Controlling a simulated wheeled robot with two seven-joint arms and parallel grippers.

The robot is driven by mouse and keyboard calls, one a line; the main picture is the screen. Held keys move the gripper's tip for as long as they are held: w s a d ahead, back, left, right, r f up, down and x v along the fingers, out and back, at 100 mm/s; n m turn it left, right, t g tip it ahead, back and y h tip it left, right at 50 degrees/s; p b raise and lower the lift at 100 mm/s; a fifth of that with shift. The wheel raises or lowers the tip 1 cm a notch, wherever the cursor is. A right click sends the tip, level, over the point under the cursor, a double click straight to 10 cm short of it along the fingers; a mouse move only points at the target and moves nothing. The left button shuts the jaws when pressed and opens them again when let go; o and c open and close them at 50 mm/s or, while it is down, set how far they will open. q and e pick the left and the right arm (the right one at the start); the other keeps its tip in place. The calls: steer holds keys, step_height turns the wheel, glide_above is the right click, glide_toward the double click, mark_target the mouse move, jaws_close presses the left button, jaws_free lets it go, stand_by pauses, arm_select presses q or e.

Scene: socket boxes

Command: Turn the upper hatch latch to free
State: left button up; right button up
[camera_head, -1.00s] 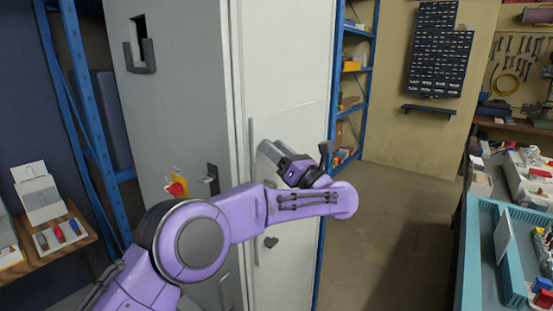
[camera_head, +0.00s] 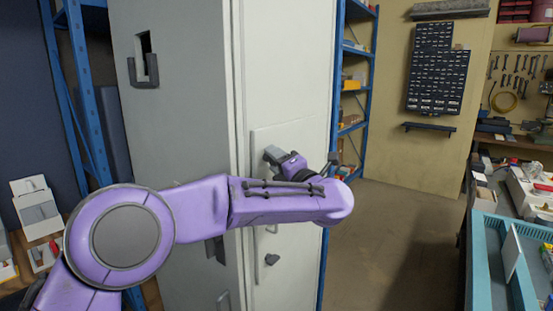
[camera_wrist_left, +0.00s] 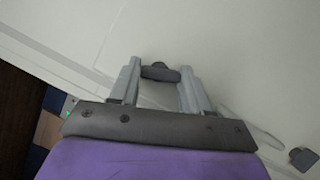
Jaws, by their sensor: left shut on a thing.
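The hatch (camera_head: 300,136) is a pale panel on the front of the tall light cabinet. In the left wrist view, the upper hatch latch (camera_wrist_left: 160,73) is a small dark knob between my left gripper's fingertips. My left gripper (camera_wrist_left: 158,80) is shut on it. In the head view my left gripper (camera_head: 273,156) is at the hatch's upper part, with the latch hidden behind it. The lower latch (camera_head: 272,259) is a dark knob below my arm, clear of the gripper; it also shows in the left wrist view (camera_wrist_left: 303,158). My right gripper is not in view.
A grey cabinet side (camera_head: 180,120) with a dark holder (camera_head: 144,72) is left of the hatch. Blue shelving (camera_head: 353,90) stands just right of the cabinet. A teal tray (camera_head: 490,265) is on the right. Open floor (camera_head: 400,230) lies between.

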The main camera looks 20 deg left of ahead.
arm_select(q)
steer(key=shift+r+m+g+h+p, duration=0.15)
steer(key=shift+m+h+p, duration=0.25)
steer(key=shift+m+p, duration=0.6)
steer(key=shift+r+m+g+h+p, duration=0.15)
steer(key=shift+m+h+p, duration=0.25)
steer(key=shift+m+p, duration=0.55)
steer(key=shift+f+m, duration=0.1)
steer(key=shift+m, duration=0.15)
steer(key=o, duration=1.1)
steer(key=shift+c, duration=0.2)
steer(key=shift+f, duration=0.1)
steer(key=shift+d, duration=0.1)
